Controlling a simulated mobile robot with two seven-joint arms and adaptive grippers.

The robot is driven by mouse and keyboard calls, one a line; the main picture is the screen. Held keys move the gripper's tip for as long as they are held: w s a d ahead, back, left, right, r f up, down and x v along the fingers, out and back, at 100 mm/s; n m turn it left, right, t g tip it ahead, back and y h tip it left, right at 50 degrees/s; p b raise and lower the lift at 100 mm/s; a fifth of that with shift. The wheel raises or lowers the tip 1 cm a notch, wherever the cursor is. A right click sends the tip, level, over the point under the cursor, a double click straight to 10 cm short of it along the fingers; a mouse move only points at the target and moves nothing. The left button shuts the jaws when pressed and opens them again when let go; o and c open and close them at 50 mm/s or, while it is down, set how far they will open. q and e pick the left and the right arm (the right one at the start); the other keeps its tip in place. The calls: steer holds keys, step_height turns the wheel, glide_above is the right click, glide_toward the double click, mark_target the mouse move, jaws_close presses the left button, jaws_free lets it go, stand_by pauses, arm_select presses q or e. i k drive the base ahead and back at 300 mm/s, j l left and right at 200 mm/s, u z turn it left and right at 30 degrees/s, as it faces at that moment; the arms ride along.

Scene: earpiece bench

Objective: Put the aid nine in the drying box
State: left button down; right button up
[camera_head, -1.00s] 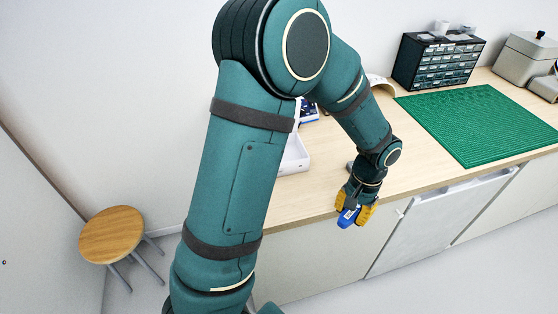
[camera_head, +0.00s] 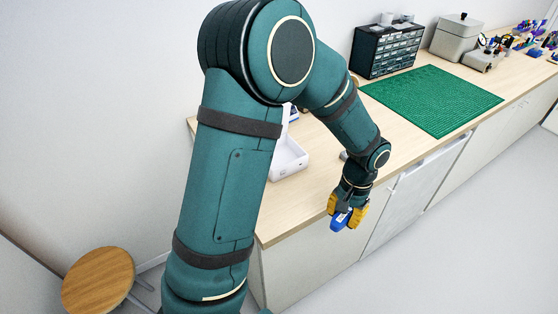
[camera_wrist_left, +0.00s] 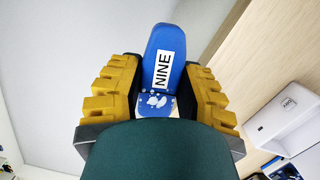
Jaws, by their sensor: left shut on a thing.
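The aid nine (camera_wrist_left: 166,38) is blue with a white label reading NINE. My left gripper (camera_wrist_left: 160,92), with yellow ribbed fingers, is shut on it. In the head view the left gripper (camera_head: 347,208) holds the blue aid (camera_head: 340,221) out past the bench's front edge, over the floor side. A white box with a label that looks like DRY (camera_wrist_left: 283,122) shows at the right of the left wrist view. A white open box (camera_head: 289,160), seemingly the same one, stands on the bench in the head view, partly hidden by my left arm. My right gripper is out of view.
The wooden bench (camera_head: 312,196) carries a green mat (camera_head: 432,100), a dark drawer cabinet (camera_head: 387,50) and a grey lidded container (camera_head: 456,38). Small coloured items stand at the far right. A round stool (camera_head: 98,281) is at the lower left. Bare benchtop lies before the white box.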

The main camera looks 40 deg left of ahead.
mark_target(280, 160)
steer(key=k+j+z, duration=0.15)
steer(key=j, duration=0.25)
steer(key=j+z, duration=0.2)
steer(key=j, duration=0.45)
steer(key=k+j, duration=0.1)
steer(key=j, duration=0.15)
steer(key=j+z, duration=0.05)
